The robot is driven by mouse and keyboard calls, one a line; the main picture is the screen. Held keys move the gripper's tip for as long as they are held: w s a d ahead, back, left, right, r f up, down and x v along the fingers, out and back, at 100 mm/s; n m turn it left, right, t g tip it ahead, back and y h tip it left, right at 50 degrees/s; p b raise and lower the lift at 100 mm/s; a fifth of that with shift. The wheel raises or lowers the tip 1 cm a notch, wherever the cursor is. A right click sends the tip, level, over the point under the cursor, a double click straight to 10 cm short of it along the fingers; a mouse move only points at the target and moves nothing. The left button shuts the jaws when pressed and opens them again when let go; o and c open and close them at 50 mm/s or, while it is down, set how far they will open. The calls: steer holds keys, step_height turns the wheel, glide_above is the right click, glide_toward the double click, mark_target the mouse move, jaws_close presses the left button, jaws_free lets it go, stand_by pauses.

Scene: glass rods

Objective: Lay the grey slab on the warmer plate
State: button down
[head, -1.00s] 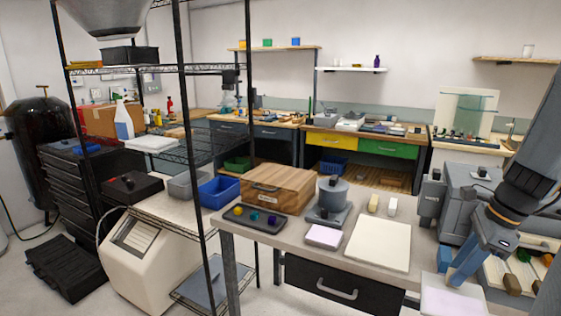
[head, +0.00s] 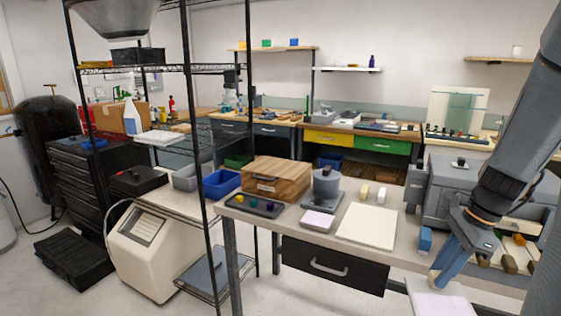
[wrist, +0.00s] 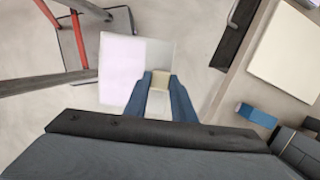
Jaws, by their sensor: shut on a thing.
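My gripper (head: 440,283) is at the lower right of the head view, pointing down over a pale lavender-topped surface (head: 447,304). In the wrist view its blue fingers (wrist: 160,82) are shut on a small cream block (wrist: 160,78). I cannot tell whether this is an edge of a larger slab. Beyond the fingertips lies a pale grey-white square (wrist: 162,55) with a lavender area (wrist: 122,62) on its left; contact with the block is unclear. A square cream plate (head: 368,226) and a small lavender plate (head: 317,222) lie on the table. Which is the warmer plate is unclear.
A grey cylinder (head: 327,183) on a dark base, a wooden box (head: 278,180) and a dark tray (head: 250,206) stand on the table. A blue block (head: 425,240) sits near its right end. The wire rack's post (head: 193,130) rises at left.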

steer(key=w+a+f+n+g+h, duration=0.1)
steer(key=w+a+f+n, duration=0.3)
steer(key=a+f+n, duration=0.5)
steer(key=w+a+f+n+g+h, duration=0.1)
steer(key=w+a+f+n+g, duration=0.2)
steer(key=a+f+n, duration=0.7)
steer(key=w+a+n, duration=0.2)
steer(key=a, duration=0.1)
steer(key=shift+w+a+f+h, duration=0.15)
steer(key=shift+f+h, duration=0.1)
steer(key=shift+h, duration=0.15)
